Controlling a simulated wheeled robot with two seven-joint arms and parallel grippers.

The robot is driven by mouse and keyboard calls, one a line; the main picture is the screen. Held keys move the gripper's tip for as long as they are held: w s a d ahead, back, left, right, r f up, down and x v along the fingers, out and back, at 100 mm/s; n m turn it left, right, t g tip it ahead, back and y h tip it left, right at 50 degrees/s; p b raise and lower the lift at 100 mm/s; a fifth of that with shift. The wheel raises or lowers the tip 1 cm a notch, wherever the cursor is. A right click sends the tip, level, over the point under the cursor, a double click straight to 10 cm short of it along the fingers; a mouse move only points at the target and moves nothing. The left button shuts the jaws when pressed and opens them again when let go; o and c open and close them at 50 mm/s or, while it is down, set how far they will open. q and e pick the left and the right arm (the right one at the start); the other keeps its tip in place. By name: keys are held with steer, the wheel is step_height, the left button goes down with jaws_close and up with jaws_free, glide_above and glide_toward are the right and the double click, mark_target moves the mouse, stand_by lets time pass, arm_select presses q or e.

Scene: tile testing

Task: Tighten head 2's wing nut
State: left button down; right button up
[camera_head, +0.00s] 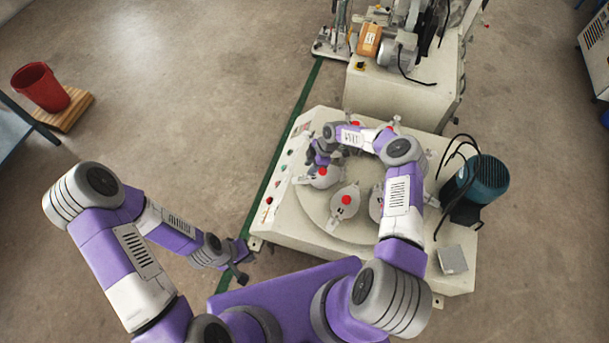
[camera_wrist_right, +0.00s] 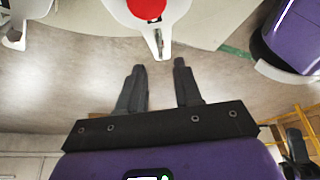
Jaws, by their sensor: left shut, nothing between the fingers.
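The round turntable (camera_head: 312,222) of the tile machine carries several grey heads with red knobs. One head (camera_head: 343,203) stands at the front; another (camera_head: 322,178) stands at the left, by my right gripper (camera_head: 318,158). I cannot tell which is head 2. In the right wrist view, a head's white arm with a red knob (camera_wrist_right: 147,7) and a slotted end (camera_wrist_right: 158,42) lies just beyond the fingertips. The right gripper (camera_wrist_right: 159,64) is open, with nothing visible between its fingers. No wing nut is clearly discernible. My left gripper (camera_head: 240,274) is shut and empty, left of the machine's front corner.
A teal motor (camera_head: 483,178) with black cables stands at the machine's right. A second machine (camera_head: 405,85) is behind. A red bucket (camera_head: 40,87) on a wooden board is at the far left. A grey box (camera_head: 452,259) sits at front right. The left floor is mostly clear.

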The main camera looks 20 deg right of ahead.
mark_target(303, 176)
steer(key=b+x, duration=0.1)
steer(key=x, duration=0.5)
steer(key=shift+a+f+b, duration=0.15)
steer(key=shift+b, duration=0.25)
jaws_close()
